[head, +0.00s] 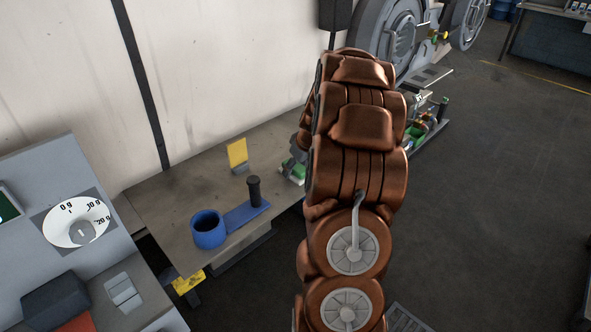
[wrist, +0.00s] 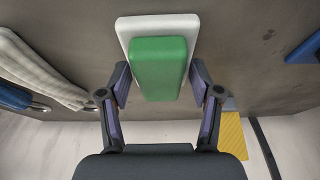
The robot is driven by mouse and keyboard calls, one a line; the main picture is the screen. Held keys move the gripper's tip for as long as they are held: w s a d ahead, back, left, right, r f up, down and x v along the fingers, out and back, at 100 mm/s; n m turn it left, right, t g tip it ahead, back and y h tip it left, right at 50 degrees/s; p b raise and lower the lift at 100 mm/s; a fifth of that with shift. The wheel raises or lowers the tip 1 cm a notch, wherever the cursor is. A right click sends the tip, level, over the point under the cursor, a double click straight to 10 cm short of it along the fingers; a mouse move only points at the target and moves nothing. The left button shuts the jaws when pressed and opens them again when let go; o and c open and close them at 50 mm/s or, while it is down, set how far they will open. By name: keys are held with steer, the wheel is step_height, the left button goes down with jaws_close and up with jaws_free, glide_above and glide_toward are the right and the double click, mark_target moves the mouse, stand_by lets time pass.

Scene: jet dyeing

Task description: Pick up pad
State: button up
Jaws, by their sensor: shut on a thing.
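The pad is a green block with a white base or backing. In the wrist view the pad (wrist: 158,68) lies between the two fingers of my gripper (wrist: 160,78), one on each side of the green part. My gripper is shut on it. In the head view only a green and white part of the pad (head: 292,170) shows at the table's right side, beside my copper-coloured arm. The arm hides most of my gripper there. Whether the pad touches the table (head: 170,205) cannot be told.
A yellow upright plate (head: 237,153) stands left of the pad. A blue ring-shaped holder (head: 208,230) and a blue strip with a black post (head: 254,190) are nearer. A scale with a dial (head: 78,225) is at left. A pale wall rises behind. Open floor (head: 490,190) lies right.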

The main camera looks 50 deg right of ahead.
mark_target(296, 166)
steer(key=shift+r+b, duration=0.95)
steer(key=shift+r, duration=0.75)
steer(key=s+a+r+b, duration=0.1)
steer(key=s+a+b, duration=0.3)
steer(key=s, duration=1)
steer(key=a, duration=0.3)
steer(key=shift+s+r, duration=0.2)
steer(key=shift+r, duration=0.1)
steer(key=o, duration=0.5)
steer(key=c, duration=0.3)
steer(key=shift+w+a, duration=0.1)
steer(key=shift+c, duration=0.3)
